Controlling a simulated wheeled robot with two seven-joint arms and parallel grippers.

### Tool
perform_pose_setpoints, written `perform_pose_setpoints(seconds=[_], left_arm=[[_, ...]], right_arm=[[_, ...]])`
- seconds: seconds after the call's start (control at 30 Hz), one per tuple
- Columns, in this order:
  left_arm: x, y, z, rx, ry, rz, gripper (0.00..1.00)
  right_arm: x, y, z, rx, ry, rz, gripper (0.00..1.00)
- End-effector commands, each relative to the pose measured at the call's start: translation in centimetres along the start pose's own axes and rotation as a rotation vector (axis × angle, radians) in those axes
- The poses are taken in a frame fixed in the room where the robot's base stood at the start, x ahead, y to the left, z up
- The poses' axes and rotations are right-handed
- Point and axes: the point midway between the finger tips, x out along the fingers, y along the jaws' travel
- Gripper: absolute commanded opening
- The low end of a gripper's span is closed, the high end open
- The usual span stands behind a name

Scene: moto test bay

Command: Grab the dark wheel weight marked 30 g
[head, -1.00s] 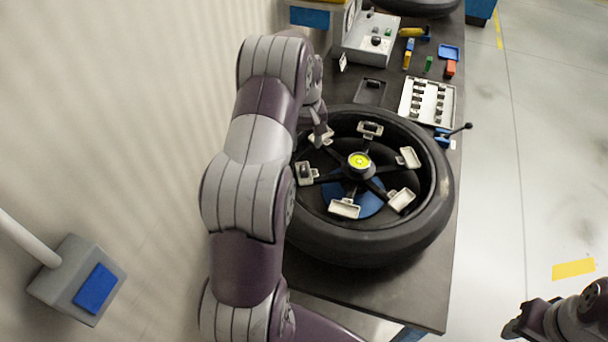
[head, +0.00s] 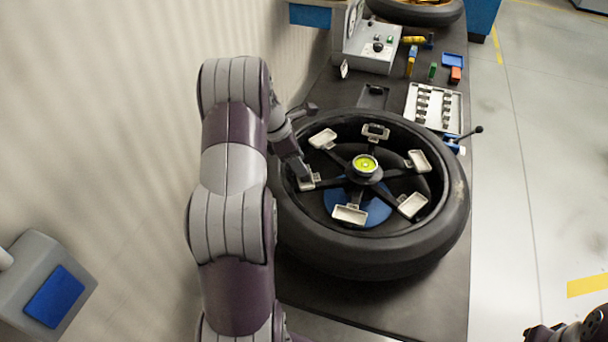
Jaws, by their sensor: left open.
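No 30 g marking is readable at this size. Dark weights (head: 422,105) sit in rows in a pale rack (head: 459,108) beyond the wheel (head: 458,213). One pale tray (head: 376,131) at the far side of the wheel holds a dark piece. My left gripper (head: 304,179) is open at the left tray (head: 310,184) on the wheel, pointing down. Its fingers largely hide what lies in that tray, and whether they touch it I cannot tell. My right gripper (head: 548,333) is partly in view at the bottom right, away from the bench; its jaw state is unclear.
The other wheel trays (head: 349,214) look empty. A yellow-green hub cap (head: 365,163) stands at the wheel's centre. Behind are a dark shallow tray (head: 373,95), a grey control box (head: 375,48) and small coloured items. The bench front (head: 380,310) is clear.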

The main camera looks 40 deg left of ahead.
Motion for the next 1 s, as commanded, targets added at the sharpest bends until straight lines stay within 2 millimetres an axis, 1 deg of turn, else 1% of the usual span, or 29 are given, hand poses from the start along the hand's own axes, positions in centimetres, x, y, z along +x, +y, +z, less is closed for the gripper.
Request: perform_pose_setpoints(seconds=[0.03, 0.07, 0.13, 0.2, 0.3, 0.43, 0.47, 0.5, 0.57, 0.6, 0.87, 1.0], left_arm=[[0.8, -0.1, 0.2, 0.000, 0.000, -0.005, 0.49], [1.4, -0.1, 0.3, 0.000, 0.001, -0.005, 0.49], [2.8, 0.0, 0.2, 0.000, 0.001, -0.004, 0.49], [3.6, 0.0, 0.2, 0.001, 0.001, -0.002, 0.49], [4.0, 0.0, 0.1, 0.002, 0.001, 0.000, 0.49], [4.0, 0.0, 0.1, 0.002, 0.001, 0.000, 0.49], [4.0, 0.0, 0.1, 0.002, 0.001, 0.000, 0.46], [4.0, 0.0, 0.1, 0.002, 0.001, 0.000, 0.33], [4.0, 0.0, 0.1, 0.002, 0.001, 0.000, 0.13], [4.0, 0.0, 0.1, 0.002, 0.001, -0.001, 0.07], [4.0, 0.0, 0.1, 0.002, 0.001, -0.001, 0.07], [3.5, 0.0, 0.4, 0.002, 0.000, 0.000, 0.07]], right_arm=[[-0.7, 0.0, -0.1, 0.000, 0.000, 0.000, 0.43], [-0.8, 0.0, -0.1, 0.000, 0.000, 0.000, 0.43], [-0.9, 0.0, -0.1, 0.000, 0.000, 0.000, 0.43], [-0.9, 0.0, -0.1, 0.000, 0.000, 0.000, 0.43], [-0.9, 0.0, -0.1, 0.000, 0.000, 0.000, 0.43], [-0.9, 0.0, -0.1, 0.000, 0.000, 0.000, 0.43], [-0.9, 0.0, -0.1, 0.000, 0.000, 0.000, 0.43], [-0.9, 0.0, -0.1, 0.000, 0.000, 0.000, 0.43], [-0.9, 0.0, -0.1, 0.000, 0.000, 0.000, 0.43], [-0.9, 0.0, -0.1, 0.000, 0.000, 0.000, 0.43], [-0.9, 0.0, -0.1, 0.000, 0.000, 0.000, 0.43], [-0.7, 0.0, -0.1, 0.000, 0.000, 0.000, 0.43]])
